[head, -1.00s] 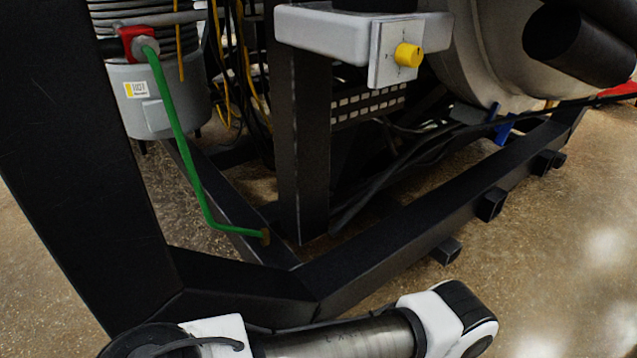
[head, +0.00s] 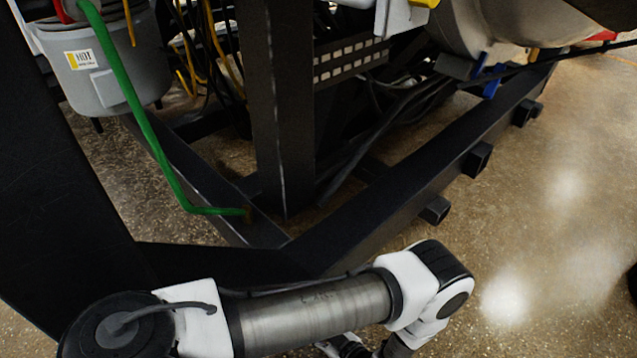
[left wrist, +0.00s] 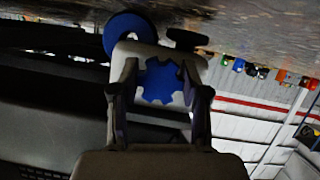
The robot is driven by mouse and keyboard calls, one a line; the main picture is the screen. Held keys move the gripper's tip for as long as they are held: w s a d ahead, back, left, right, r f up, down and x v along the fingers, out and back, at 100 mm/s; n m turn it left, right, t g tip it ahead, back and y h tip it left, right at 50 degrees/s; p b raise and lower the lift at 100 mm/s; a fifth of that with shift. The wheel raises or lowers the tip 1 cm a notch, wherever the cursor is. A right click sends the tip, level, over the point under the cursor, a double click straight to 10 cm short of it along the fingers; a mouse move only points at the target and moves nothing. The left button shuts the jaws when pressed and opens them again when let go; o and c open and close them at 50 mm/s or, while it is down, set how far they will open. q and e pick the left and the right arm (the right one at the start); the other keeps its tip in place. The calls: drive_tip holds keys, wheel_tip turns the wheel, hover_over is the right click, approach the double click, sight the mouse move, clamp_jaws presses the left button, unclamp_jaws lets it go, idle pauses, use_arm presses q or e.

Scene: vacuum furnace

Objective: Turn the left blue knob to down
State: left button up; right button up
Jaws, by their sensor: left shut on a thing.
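A blue scalloped knob (left wrist: 160,82) on a pale block shows in the left wrist view, between the two fingers of my left gripper (left wrist: 160,98). The fingers are shut on it, one on each side. A second, round blue part (left wrist: 130,30) sits just above and to the left of it in that view. Whether the held knob is the left one I cannot tell, and its pointing direction is unclear. The head view shows neither the held knob nor my left gripper. My right gripper is not in view.
In the head view, a black floor frame (head: 395,205) crosses the middle. A grey canister (head: 100,75) with a HOT label and a bent green pipe (head: 150,135) stand at left. Blue parts (head: 493,82) show by the furnace base. Open floor (head: 560,200) lies to the right.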

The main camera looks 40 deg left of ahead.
use_arm(q)
drive_tip(key=shift+r, duration=0.1)
drive_tip(key=shift+m+p, duration=0.4)
drive_tip(key=shift+m+g+p, duration=0.3)
drive_tip(key=shift+m+g, duration=0.4)
drive_tip(key=shift+m+g+y, duration=0.3)
drive_tip(key=shift+m+g, duration=0.5)
drive_tip(key=shift+m, duration=0.4)
drive_tip(key=o, duration=1.1)
drive_tip(key=shift+o, duration=0.2)
